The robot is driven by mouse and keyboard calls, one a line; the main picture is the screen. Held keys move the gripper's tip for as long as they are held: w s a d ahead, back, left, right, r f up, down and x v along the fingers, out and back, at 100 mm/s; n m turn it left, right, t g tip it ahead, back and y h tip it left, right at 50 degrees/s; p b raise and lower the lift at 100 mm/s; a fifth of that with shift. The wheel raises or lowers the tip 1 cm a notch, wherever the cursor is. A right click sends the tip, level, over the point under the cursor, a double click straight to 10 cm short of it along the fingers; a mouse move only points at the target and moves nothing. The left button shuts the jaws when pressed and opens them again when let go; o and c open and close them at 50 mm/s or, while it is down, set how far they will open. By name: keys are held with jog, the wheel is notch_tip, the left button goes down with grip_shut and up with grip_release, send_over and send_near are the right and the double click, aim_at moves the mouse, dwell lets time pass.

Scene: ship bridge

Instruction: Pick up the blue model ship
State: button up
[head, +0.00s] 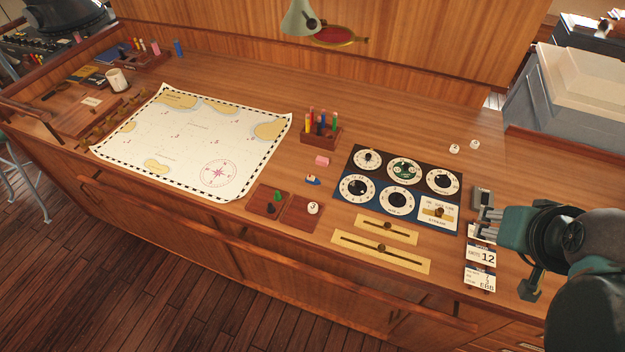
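The blue model ship (312,180) is a tiny blue-hulled piece with a light and yellow upper part. It stands on the wooden counter between the pink block and the small brown boards. My gripper (483,226) is at the right, over the counter by the white cards, well away from the ship. Its grey fingers point left and look spread apart, with nothing seen between them. Nothing covers the ship in this view.
A pink block (322,160) and a pen holder (320,137) stand behind the ship. Brown boards (300,212) with small pieces lie in front. A dial panel (378,175) lies to its right, a chart (195,140) to its left. A lamp (300,18) hangs above the back.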

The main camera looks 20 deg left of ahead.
dwell(0.3)
jog(key=w+a+r+n+g, duration=0.15)
jog(key=w+a+n, duration=0.35)
jog(key=w+a, duration=0.5)
jog(key=n+g+h, duration=0.1)
jog(key=n+g, duration=0.5)
jog(key=n, duration=0.7)
send_over(311, 177)
notch_tip(311, 177, down, 22)
jog(key=shift+w+d, duration=0.1)
jog(key=shift+w, duration=0.05)
jog(key=shift+a+f, duration=0.3)
jog(key=shift+d+f+p, duration=0.2)
jog(key=shift+f+p, duration=0.1)
jog(key=shift+f, duration=0.95)
